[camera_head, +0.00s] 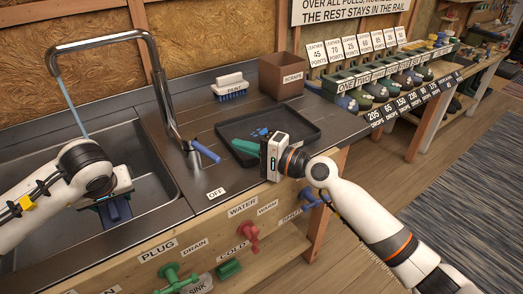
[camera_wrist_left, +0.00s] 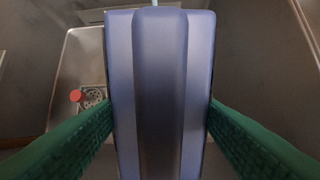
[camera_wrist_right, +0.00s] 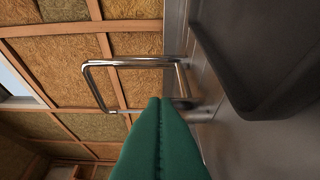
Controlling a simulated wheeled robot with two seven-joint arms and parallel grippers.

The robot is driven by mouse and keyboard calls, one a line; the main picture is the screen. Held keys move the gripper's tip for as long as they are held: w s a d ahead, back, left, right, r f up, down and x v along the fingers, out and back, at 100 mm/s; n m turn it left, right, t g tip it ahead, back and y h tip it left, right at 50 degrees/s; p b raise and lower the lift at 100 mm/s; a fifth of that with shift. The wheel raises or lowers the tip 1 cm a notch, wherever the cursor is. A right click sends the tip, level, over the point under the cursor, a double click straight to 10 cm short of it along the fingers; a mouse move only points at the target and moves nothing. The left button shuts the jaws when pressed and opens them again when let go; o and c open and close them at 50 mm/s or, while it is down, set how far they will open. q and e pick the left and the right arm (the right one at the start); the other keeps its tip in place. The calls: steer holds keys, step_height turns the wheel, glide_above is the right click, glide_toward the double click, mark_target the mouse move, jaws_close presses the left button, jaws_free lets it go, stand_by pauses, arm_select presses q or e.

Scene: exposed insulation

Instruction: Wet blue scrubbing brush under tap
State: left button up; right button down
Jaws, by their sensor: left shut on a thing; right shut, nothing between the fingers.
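The blue scrubbing brush (camera_head: 117,212) is in my left gripper (camera_head: 112,200), low over the sink basin (camera_head: 160,190). In the left wrist view the brush (camera_wrist_left: 160,90) fills the middle, between the green fingers. The chrome tap (camera_head: 110,42) arches over the sink. A thin pale blue stream (camera_head: 74,108) falls from its spout towards my left wrist. Where the stream lands is hidden by my arm. The tap's blue lever (camera_head: 206,152) is by the OFF label. My right gripper (camera_head: 270,158) is shut and empty by the tray's front edge; its green fingers (camera_wrist_right: 160,145) meet in the right wrist view.
Coloured valves, including a red one (camera_head: 250,234), stick out of the counter front. A red round object (camera_wrist_left: 75,96) shows in the basin.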

mark_target(201, 149)
arm_select(q)
steer(key=shift+r, duration=0.1)
arm_select(e)
steer(key=shift+x, duration=1.05)
arm_select(q)
steer(key=shift+w+r+p, duration=0.1)
steer(key=shift+r+p, duration=0.8)
steer(key=shift+p, duration=0.05)
arm_select(e)
steer(key=shift+s+a+r, duration=0.15)
steer(key=shift+s+a, duration=0.7)
steer(key=shift+s, duration=0.1)
arm_select(q)
steer(key=shift+r, duration=0.35)
arm_select(e)
steer(key=shift+s+a, duration=0.35)
steer(key=shift+s, duration=0.2)
arm_select(q)
steer(key=shift+f, duration=0.1)
arm_select(e)
steer(key=shift+a, duration=0.1)
